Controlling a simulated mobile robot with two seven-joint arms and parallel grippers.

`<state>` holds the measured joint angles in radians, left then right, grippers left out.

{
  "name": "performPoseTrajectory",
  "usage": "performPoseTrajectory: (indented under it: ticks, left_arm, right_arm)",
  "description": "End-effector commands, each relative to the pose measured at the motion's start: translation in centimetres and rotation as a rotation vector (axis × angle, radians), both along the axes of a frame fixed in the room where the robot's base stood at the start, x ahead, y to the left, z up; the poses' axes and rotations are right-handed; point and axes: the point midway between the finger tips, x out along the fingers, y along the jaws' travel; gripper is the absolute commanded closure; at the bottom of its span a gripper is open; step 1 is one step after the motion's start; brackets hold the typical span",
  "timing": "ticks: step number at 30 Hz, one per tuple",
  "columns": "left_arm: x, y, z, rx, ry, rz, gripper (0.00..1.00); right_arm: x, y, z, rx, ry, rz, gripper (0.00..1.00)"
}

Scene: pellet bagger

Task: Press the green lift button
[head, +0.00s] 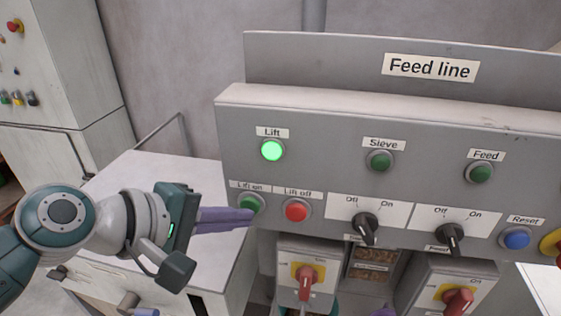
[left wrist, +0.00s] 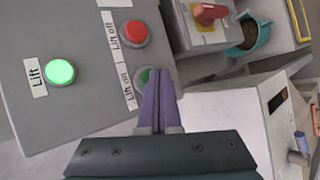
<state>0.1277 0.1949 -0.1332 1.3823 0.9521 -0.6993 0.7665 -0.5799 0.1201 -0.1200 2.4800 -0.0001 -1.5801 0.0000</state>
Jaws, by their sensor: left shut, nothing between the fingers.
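The green "Lift on" button (head: 250,203) sits at the lower left of the grey "Feed line" panel (head: 330,110). Above it the round green "Lift" lamp (head: 271,151) is brightly lit. The red "Lift off" button (head: 296,210) is just to its right. My left gripper (head: 250,216) is shut and empty, its purple fingertips at the lower edge of the green button. In the left wrist view the fingertips (left wrist: 159,72) partly cover the green button (left wrist: 144,78); whether they touch it I cannot tell.
Unlit Sieve (head: 380,161) and Feed (head: 479,173) lamps, two black rotary switches (head: 366,227) and a blue Reset button (head: 514,238) share the panel. Red-handled switches (head: 306,281) are below. A white cabinet top (head: 150,180) lies behind my left arm.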

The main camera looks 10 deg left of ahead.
Motion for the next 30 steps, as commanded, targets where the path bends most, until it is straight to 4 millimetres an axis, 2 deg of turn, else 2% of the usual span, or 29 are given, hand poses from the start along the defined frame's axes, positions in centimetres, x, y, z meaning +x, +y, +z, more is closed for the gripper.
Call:
performPoseTrajectory:
  ticks: [6,17,30]
  left_arm:
    - [-1.1,0.1,0.1,0.001,0.001,0.000,1.00]
    - [-1.6,0.1,0.1,0.001,0.001,0.000,1.00]
    - [-6.3,0.3,0.1,0.002,0.003,0.000,1.00]
  right_arm:
    - [0.0,0.0,0.8,0.000,0.000,0.000,0.50]
    - [0.0,0.0,1.1,0.000,0.000,0.000,0.50]
    - [0.0,0.0,3.2,0.000,0.000,0.000,0.50]
